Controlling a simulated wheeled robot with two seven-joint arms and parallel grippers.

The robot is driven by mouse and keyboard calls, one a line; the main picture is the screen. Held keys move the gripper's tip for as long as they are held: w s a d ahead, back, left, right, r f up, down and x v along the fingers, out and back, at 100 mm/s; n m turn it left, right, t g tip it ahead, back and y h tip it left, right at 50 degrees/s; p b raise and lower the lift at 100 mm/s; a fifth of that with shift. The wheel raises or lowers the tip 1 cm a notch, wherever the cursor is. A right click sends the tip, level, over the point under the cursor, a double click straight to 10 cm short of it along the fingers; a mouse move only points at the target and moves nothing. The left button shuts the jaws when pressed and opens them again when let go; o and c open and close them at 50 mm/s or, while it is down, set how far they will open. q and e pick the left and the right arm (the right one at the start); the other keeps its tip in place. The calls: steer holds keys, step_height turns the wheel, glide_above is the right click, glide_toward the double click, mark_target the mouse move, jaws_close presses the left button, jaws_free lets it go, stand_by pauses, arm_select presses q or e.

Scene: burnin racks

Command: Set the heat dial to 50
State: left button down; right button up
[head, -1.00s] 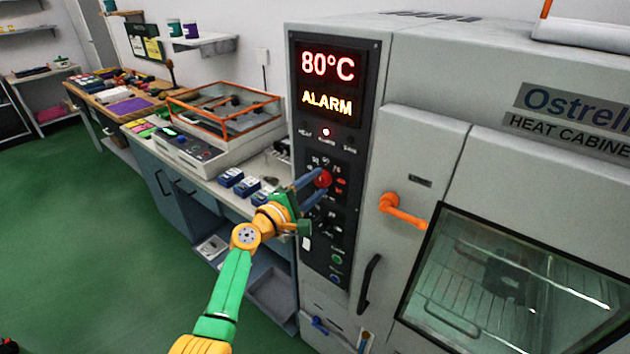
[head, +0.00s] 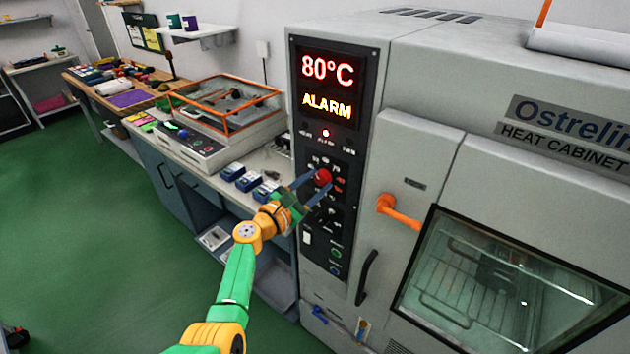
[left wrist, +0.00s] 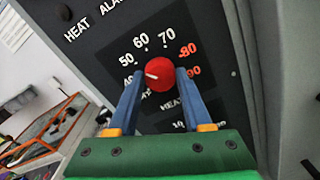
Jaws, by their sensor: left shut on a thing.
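The red heat dial (head: 323,176) is on the dark control panel (head: 312,255) of the heat cabinet. It also shows in the left wrist view (left wrist: 160,74), with printed numbers from 40 to 90 around it. Its white pointer line points left, roughly between 40 and 50, nearer 50. My left gripper (left wrist: 159,80) is shut on the dial, one blue finger on each side. In the head view the gripper (head: 321,181) partly covers the panel below the dial. The display (head: 328,84) reads 80°C and ALARM, with a small lit lamp under it. My right gripper is not in view.
The cabinet door with its window (head: 500,290) and orange handle (head: 398,212) is right of the panel. A bench on the left carries blue boxes (head: 248,181) and an orange-framed case (head: 225,105). The green floor (head: 90,240) is open at left.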

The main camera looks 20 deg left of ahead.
arm_select(q)
steer(key=shift+r+n, duration=0.15)
steer(key=shift+n, duration=0.25)
steer(key=c, duration=0.7)
jaws_free()
steer(key=o, duration=0.4)
steer(key=shift+w+d, duration=0.1)
steer(key=p+v, duration=0.1)
steer(key=v, duration=0.6)
